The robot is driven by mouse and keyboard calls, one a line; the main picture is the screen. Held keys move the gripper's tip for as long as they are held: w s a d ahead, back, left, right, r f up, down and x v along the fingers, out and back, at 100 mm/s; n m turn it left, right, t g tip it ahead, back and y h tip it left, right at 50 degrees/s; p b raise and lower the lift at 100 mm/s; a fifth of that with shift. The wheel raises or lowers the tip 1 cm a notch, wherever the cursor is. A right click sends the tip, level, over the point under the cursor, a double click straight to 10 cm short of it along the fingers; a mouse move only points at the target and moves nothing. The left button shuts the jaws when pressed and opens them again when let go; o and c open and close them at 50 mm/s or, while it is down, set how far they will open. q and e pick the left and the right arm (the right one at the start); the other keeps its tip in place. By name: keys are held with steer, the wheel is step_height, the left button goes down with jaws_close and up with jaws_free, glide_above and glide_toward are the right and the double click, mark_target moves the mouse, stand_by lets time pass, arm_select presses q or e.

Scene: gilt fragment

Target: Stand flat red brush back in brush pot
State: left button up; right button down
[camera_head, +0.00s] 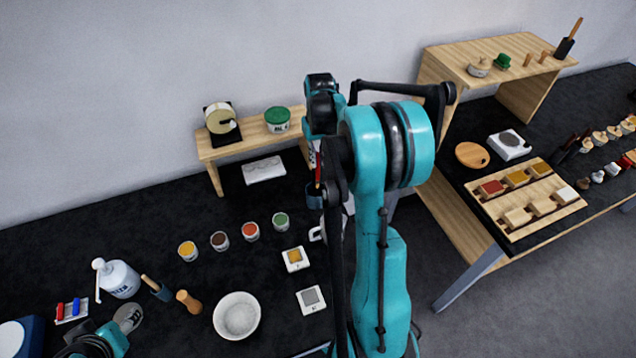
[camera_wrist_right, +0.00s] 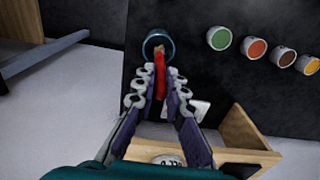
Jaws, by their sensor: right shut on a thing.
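The flat red brush (camera_wrist_right: 160,76) is held between the fingers of my right gripper (camera_wrist_right: 160,92), which is shut on it. In the head view a red strip of the brush (camera_head: 318,172) shows beside my arm, just above the dark blue brush pot (camera_head: 313,196). In the wrist view the brush overlaps the round mouth of the pot (camera_wrist_right: 147,44); I cannot tell whether its end is inside. My right arm hides most of its gripper in the head view.
Several open paint cups (camera_head: 250,232) stand left of the pot. A white mug (camera_head: 316,234) is close in front of it, partly hidden. A small wooden shelf (camera_head: 240,143) stands behind. A white bowl (camera_head: 237,316) sits nearer the front. Bare black tabletop lies left of the cups.

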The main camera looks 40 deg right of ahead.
mark_target(317, 179)
step_height(317, 179, down, 5)
steer(key=shift+w, duration=0.15)
steer(key=shift+f+b, duration=0.3)
steer(key=shift+f, duration=0.15)
step_height(317, 179, down, 4)
steer(key=shift+a+r, duration=0.1)
steer(key=shift+b, duration=0.35)
steer(key=c, duration=2)
jaws_free()
steer(key=shift+f, duration=0.25)
steer(key=o, duration=0.4)
steer(key=shift+r, duration=0.2)
